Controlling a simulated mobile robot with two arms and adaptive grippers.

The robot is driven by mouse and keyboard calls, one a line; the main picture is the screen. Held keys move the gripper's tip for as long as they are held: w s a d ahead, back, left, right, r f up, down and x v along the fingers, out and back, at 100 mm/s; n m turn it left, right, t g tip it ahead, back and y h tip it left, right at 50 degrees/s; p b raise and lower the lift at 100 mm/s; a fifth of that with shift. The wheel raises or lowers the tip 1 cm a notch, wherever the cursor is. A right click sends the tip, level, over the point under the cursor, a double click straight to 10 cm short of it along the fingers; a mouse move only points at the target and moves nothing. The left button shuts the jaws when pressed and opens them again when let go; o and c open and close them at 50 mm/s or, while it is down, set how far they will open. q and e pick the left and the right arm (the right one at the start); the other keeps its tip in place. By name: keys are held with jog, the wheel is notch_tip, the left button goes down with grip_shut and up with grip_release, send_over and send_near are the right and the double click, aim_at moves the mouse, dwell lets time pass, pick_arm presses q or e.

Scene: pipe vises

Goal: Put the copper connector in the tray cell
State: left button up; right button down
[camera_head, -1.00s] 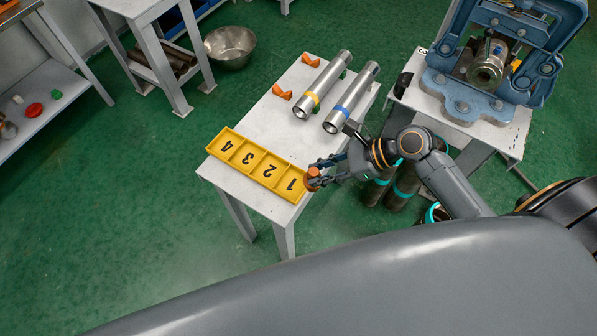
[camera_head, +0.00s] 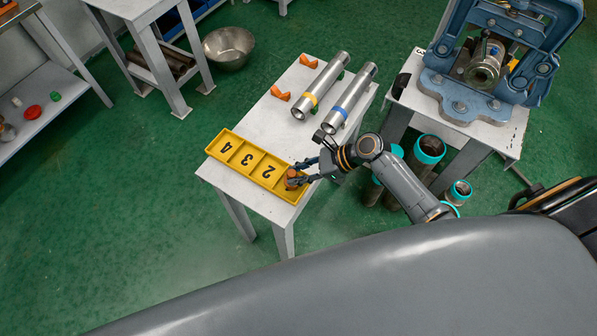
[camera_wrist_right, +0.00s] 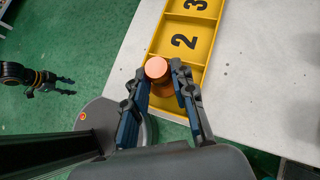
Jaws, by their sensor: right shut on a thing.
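The orange-brown copper connector (camera_head: 292,176) is held between the fingers of my right gripper (camera_head: 297,181), at the near-right end of the yellow tray (camera_head: 241,159). In the right wrist view the connector (camera_wrist_right: 157,69) is upright between the two fingers (camera_wrist_right: 161,77), over the end cell beside the cell marked 2. The connector and gripper cover that cell's number. Whether the connector touches the cell floor is not clear. My left gripper (camera_wrist_right: 50,82) shows small at the left of the right wrist view; its fingers are too small to read.
The tray lies along the white table's (camera_head: 262,122) near edge. Two steel pipes, one with a yellow band (camera_head: 320,87) and one with a blue band (camera_head: 349,99), lie behind it. Orange pieces (camera_head: 280,93) lie nearby. A blue vise (camera_head: 466,88) stands on the right table.

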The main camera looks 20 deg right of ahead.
jog(key=shift+f, duration=0.1)
jog(key=c, duration=1.1)
grip_release()
jog(key=v, duration=1.2)
jog(key=shift+r+b, duration=0.2)
jog(key=shift+b, duration=0.2)
